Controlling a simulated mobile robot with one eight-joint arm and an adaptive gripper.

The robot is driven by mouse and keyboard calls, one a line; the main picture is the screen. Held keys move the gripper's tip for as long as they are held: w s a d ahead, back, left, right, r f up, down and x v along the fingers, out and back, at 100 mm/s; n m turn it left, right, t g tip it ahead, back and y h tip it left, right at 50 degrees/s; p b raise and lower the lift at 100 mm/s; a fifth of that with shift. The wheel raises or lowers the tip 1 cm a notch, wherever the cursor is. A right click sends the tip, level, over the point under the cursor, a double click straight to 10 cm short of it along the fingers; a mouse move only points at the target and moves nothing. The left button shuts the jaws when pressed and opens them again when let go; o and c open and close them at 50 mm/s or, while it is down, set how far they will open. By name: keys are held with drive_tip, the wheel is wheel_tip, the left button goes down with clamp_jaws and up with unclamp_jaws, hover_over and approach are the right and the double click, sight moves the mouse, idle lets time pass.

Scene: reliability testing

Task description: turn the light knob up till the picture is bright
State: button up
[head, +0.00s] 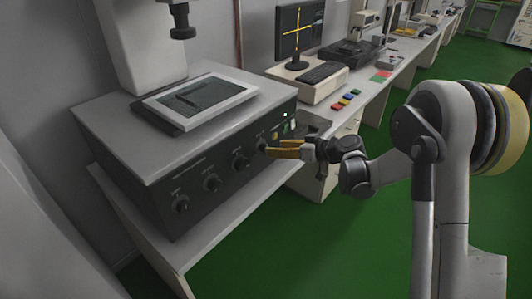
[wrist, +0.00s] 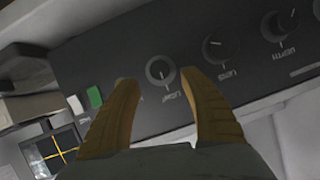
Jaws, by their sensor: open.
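The dark front panel of a box-shaped instrument (head: 130,188) carries a row of several round knobs. In the wrist view, the light knob (wrist: 160,70), with a pale ring and a label that reads upside down, sits between the tips of my gripper's two yellow fingers (wrist: 153,84). The fingers stand apart with the knob between them; I cannot tell whether they touch it. In the head view my gripper (head: 272,148) reaches the panel's right end from the right, and its fingers partly hide that knob (head: 262,145). A screen in a pale frame (head: 200,98) lies on top, dark grey with a faint shape.
Other knobs (wrist: 220,50) (wrist: 280,25) lie along the panel. A green button (wrist: 95,97) and a white button (wrist: 75,105) are close beside the left finger. A monitor with a yellow cross (head: 299,30) and a keyboard (head: 321,72) stand farther back. Green floor (head: 260,255) is clear in front.

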sight(265, 148)
drive_tip(key=b+x, duration=0.1)
drive_tip(key=x, duration=0.4)
drive_tip(key=shift+w+a+f+b, duration=0.15)
drive_tip(key=shift+w+a+b, duration=0.05)
drive_tip(key=shift+a+b, duration=0.1)
clamp_jaws()
